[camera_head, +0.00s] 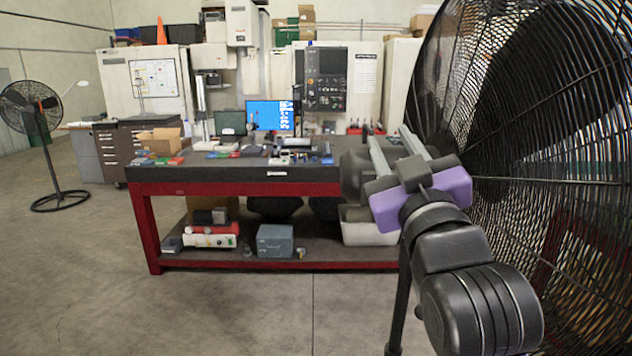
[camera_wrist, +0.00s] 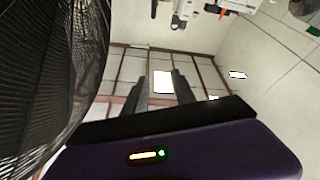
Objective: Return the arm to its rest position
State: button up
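My gripper (camera_head: 396,150) is at the right of the head view, raised above floor level with its two grey fingers pointing up and away. The fingers stand apart with nothing seen between them, so it is open and empty. In the wrist view my gripper (camera_wrist: 160,88) shows as two dark fingers with a clear gap, against the ceiling with its bright panel. A large black fan (camera_head: 540,130) is close beside my arm on the right. It also shows at the left of the wrist view (camera_wrist: 45,70).
A red-framed workbench (camera_head: 225,188) with a dark top stands ahead, carrying several small items and boxes. Its lower shelf (camera_head: 330,252) holds a grey-blue box and other equipment. A smaller fan (camera_head: 38,118) stands far left. Machines line the back wall. The floor in front is clear.

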jog(key=s+d+f+m, duration=0.1)
jog(key=s+f, duration=0.4)
jog(key=f, duration=0.3)
jog(key=s+d+f+m+b, duration=0.1)
jog(key=s+d+f+m, duration=0.1)
jog(key=s+f, duration=0.55)
jog(key=s+d+f+m, duration=0.1)
jog(key=s+f, duration=0.2)
jog(key=f, duration=0.6)
jog(key=s+d+f+g, duration=0.1)
jog(key=s+f+g, duration=0.1)
jog(key=s+f, duration=0.4)
jog(key=s+d+f+m+g+h+b, duration=0.1)
jog(key=s+f, duration=0.6)
jog(key=s, duration=0.7)
jog(key=s+d+f+g+h+b, duration=0.1)
jog(key=s+d+f+g, duration=0.2)
jog(key=s+f, duration=0.3)
jog(key=s+g, duration=0.1)
jog(key=s, duration=0.3)
jog(key=shift+f+m, duration=0.3)
